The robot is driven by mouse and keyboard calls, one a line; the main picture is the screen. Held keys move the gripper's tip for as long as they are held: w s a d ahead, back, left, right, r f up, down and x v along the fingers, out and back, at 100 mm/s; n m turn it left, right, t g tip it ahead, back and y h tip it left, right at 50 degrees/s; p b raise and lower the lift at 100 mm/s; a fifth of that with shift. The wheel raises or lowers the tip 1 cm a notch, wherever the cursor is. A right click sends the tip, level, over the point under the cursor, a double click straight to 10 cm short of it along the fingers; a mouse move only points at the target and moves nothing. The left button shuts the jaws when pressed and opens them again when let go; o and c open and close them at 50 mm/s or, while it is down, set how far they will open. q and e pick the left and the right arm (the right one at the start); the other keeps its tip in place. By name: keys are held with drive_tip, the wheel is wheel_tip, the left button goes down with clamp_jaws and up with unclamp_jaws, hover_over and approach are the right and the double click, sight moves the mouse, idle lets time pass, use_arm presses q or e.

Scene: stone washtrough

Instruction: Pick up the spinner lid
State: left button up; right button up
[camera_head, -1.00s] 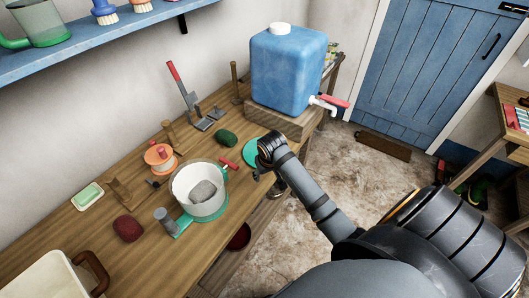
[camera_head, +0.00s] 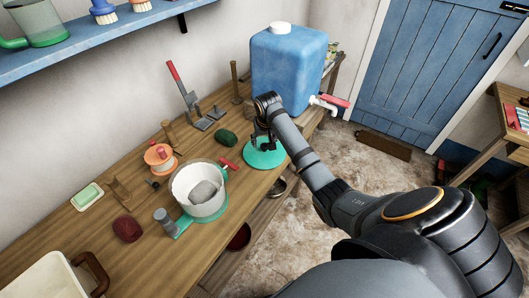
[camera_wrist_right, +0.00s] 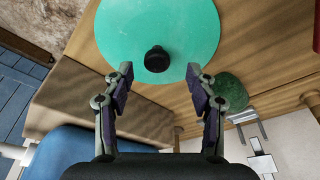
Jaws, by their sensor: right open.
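The spinner lid (camera_head: 266,156) is a flat teal-green disc lying on the wooden bench near its front edge. In the wrist view the lid (camera_wrist_right: 120,25) fills the top middle, with a dark round knob (camera_wrist_right: 157,59) standing on it. My right gripper (camera_head: 262,141) is above the lid, in front of the blue water container. In the wrist view my right gripper (camera_wrist_right: 159,74) is open, with its two fingers apart and the knob just beyond the gap between the tips. Nothing is between the fingers. My left gripper is not in view.
A spinner bowl (camera_head: 199,208) with a grey lump inside stands left of the lid. A red-handled item (camera_head: 229,164) and a dark green lump (camera_head: 226,138) lie close by. The blue container (camera_head: 287,70) rises behind on a wooden block.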

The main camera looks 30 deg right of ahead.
sight(264, 145)
drive_tip(key=x, duration=0.5)
drive_tip(key=shift+d+f+p, duration=0.1)
drive_tip(key=shift+d+p, duration=0.15)
drive_tip(key=shift+p, duration=0.1)
clamp_jaws()
drive_tip(key=shift+r, duration=0.2)
